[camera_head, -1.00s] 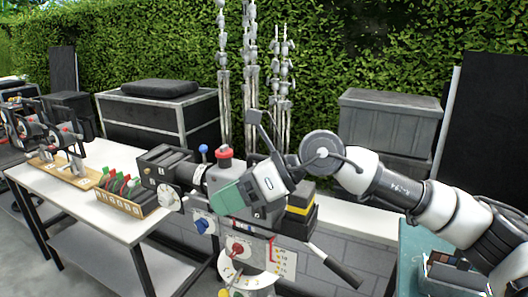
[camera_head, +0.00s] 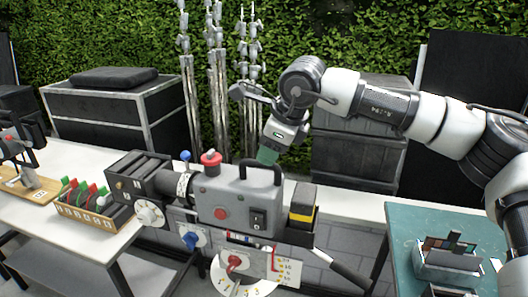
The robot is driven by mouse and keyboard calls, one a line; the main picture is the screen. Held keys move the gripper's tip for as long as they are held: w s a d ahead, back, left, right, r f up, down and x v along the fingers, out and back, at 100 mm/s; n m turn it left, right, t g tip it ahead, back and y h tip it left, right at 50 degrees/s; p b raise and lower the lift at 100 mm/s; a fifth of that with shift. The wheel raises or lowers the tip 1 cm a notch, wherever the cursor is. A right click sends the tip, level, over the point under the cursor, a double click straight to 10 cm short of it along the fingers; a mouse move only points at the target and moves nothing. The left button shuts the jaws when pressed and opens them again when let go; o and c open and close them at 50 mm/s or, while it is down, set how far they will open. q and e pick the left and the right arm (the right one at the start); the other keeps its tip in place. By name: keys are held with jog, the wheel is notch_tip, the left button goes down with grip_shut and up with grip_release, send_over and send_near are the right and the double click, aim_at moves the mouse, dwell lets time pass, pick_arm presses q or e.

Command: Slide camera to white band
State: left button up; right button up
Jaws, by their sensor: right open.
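The grey camera (camera_head: 225,205) sits on a tripod head with dials (camera_head: 235,262) in the middle of the view. It has a black top handle (camera_head: 262,174), a red knob on top, a black box at its left front and a yellow-and-black block at its rear. A pale marked ring (camera_head: 183,185) shows around the lens; I cannot tell if it is the white band. My right gripper (camera_head: 267,155) is open, with green fingertips pointing down just above the top handle. I see nothing held in it.
A white table (camera_head: 60,232) at the left bears a tray of coloured cards (camera_head: 85,203) and a wooden stand. A teal table (camera_head: 405,240) with a small case stands at the right. A black handle bar (camera_head: 342,270) sticks out below the camera. Cases and poles stand behind.

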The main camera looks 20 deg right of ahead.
jog(key=x, duration=0.3)
jog(key=shift+w+a+f+p, duration=0.2)
jog(key=shift+w+p, duration=0.2)
jog(key=shift+s+f, duration=0.1)
jog(key=shift+f, duration=0.1)
jog(key=shift+c, duration=0.8)
jog(key=c, duration=0.5)
pick_arm(q)
jog(key=shift+w+a+r, duration=0.3)
jog(key=shift+w+r, duration=0.05)
jog(key=shift+w, duration=0.3)
jog(key=shift+w+a+r, duration=0.25)
jog(key=shift+w+r, duration=0.05)
jog(key=shift+w, duration=0.3)
pick_arm(e)
grip_shut()
